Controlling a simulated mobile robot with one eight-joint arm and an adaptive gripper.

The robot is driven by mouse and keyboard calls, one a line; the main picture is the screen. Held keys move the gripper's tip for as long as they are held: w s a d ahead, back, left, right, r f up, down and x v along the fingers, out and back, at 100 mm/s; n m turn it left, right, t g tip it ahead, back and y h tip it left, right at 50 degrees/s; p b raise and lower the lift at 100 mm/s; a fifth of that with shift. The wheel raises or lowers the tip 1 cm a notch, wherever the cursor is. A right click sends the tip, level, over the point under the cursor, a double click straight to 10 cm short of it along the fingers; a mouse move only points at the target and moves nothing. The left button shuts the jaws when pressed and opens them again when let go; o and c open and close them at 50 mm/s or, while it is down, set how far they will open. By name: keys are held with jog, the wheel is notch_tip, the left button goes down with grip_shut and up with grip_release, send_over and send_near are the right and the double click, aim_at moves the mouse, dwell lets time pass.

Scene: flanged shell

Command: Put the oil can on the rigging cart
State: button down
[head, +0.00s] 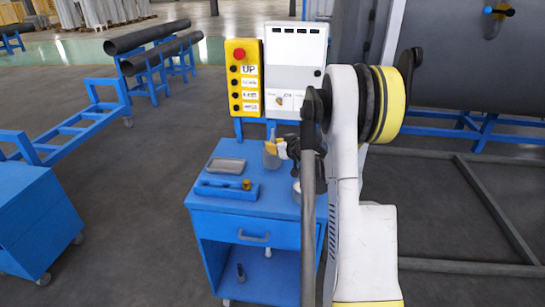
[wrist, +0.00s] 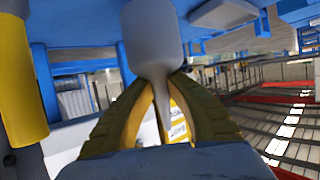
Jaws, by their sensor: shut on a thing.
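The oil can is a grey body (wrist: 152,35) with a narrow spout, seen in the wrist view. My gripper's yellow fingers (wrist: 162,105) are shut around the spout. In the head view my gripper (head: 277,148) is over the back right part of a blue cart's top (head: 225,207), and the grey can (head: 270,158) hangs below the fingers, partly hidden by my arm. The cart looks like the rigging cart. I cannot tell whether the can's base touches the top.
On the cart top are a grey tray (head: 225,165), a blue tool holder (head: 227,190) and a roll (head: 296,190) beside my arm. A yellow button box (head: 244,78) and a white cabinet (head: 297,55) stand behind. Another blue cart (head: 35,220) is at the left.

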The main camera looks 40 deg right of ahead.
jog(key=shift+f+b, duration=0.6)
jog(key=shift+f, duration=0.95)
jog(key=c, duration=1.5)
grip_release()
jog(key=shift+o, duration=0.2)
